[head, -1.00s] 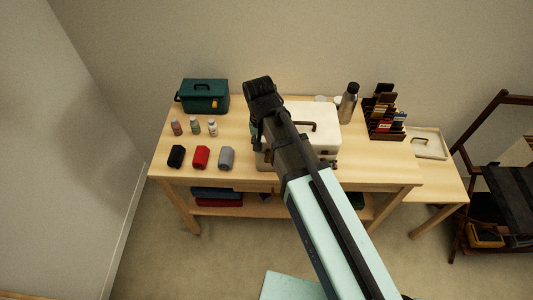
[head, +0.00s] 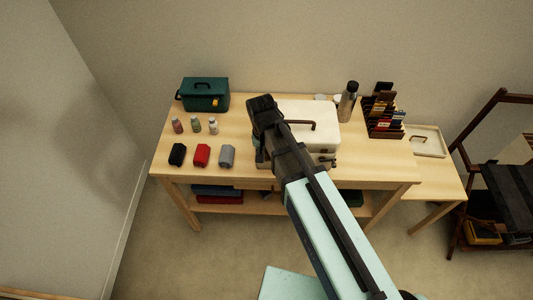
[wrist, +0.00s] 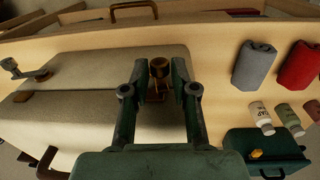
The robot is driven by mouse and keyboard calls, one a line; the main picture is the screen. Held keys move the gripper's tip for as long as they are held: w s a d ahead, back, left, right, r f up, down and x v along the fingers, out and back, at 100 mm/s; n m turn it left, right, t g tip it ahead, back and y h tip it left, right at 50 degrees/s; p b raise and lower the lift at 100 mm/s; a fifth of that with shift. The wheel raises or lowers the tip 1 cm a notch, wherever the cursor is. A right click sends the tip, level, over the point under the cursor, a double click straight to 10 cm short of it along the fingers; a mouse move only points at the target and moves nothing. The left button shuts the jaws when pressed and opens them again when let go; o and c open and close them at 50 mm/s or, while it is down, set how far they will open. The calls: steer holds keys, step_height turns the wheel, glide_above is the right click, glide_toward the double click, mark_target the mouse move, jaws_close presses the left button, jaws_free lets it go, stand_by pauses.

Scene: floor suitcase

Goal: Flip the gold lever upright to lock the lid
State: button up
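The white case (head: 318,117) lies closed on the wooden table, its handle on top. In the wrist view its pale lid (wrist: 90,90) fills the left and middle. The gold lever (wrist: 158,66) has a round knob and sits at the case's front edge. My gripper (wrist: 158,80) is open, one dark finger on each side of the lever. Whether either finger touches it I cannot tell. A second, darker latch (wrist: 30,73) is at the other front corner. In the head view my arm hides the gold lever and my fingers.
Black, red (head: 202,155) and grey (head: 227,156) rolls and several small bottles (head: 195,125) are left of the case. A green toolbox (head: 205,95) stands behind them.

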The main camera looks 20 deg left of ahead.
jaws_close()
steer(key=shift+d+f+y+b, duration=0.1)
steer(key=shift+d+y+b, duration=0.45)
steer(key=shift+y, duration=0.25)
steer(key=shift+w+d+g+y, duration=0.15)
steer(key=shift+g+y, duration=0.15)
steer(key=shift+y, duration=0.3)
steer(key=o, duration=0.7)
jaws_free()
steer(key=shift+c, duration=0.2)
step_height(320, 180, up, 12)
steer(key=d, duration=0.2)
steer(key=shift+w, duration=0.25)
